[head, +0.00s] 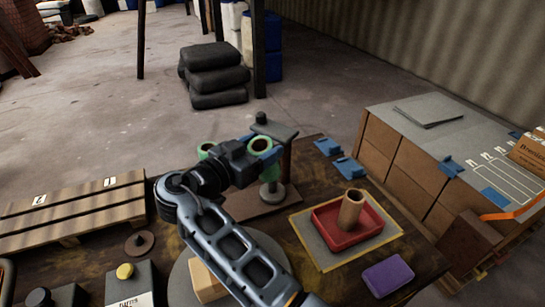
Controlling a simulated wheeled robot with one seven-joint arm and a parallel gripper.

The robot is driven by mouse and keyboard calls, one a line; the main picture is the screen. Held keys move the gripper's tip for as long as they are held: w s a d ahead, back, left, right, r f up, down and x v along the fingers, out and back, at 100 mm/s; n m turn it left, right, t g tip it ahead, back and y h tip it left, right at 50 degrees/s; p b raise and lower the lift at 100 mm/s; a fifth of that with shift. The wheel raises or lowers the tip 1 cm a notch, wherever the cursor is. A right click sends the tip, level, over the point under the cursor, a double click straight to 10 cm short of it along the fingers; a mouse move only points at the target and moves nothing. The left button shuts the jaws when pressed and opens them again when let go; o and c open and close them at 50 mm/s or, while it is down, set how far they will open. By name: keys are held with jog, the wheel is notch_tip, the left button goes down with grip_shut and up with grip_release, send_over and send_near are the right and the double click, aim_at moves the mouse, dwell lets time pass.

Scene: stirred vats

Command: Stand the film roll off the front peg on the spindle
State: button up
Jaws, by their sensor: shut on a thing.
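My gripper (266,154), with blue fingertips, is shut on a pale green film roll (261,144), whose open end faces up toward the camera. A second green roll (206,147) shows behind my wrist, partly hidden. A dark-topped post (285,160) on a brown base (255,208) stands right behind my gripper; its pegs are mostly hidden, so I cannot tell whether the held roll is clear of one. A round brown disc with a short dark stub (139,242) lies at the left; it may be the spindle, but I cannot tell for sure.
A red tray (327,243) holding an upright brown tube (350,209) sits on a mat at the right. A purple block (388,278) lies near the table's front right. Blue pieces (328,146) lie at the far edge.

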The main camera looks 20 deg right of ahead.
jog(key=f, duration=0.3)
jog(key=d+f, duration=0.1)
jog(key=f, duration=0.1)
jog(key=shift+w+f, duration=0.2)
jog(key=shift+w, duration=0.1)
jog(key=d+p, duration=0.1)
jog(key=r+y+p, duration=0.1)
jog(key=shift+w+d+g+y+p, duration=0.3)
jog(key=shift+w+d+g+p, duration=0.05)
jog(key=shift+w+g+p, duration=0.05)
jog(key=shift+w+d+f+g+y+p, duration=0.1)
jog(key=shift+w+d+g+y+p, duration=0.35)
jog(key=shift+d+y+p, duration=0.3)
jog(key=shift+s+a+f, duration=0.1)
jog(key=shift+a+f, duration=0.05)
jog(key=shift+f, duration=0.4)
jog(key=shift+s+a+f, duration=0.1)
jog(key=shift+f, duration=0.4)
jog(key=o, duration=1.2)
jog(key=b+v, duration=0.2)
jog(key=v, duration=1)
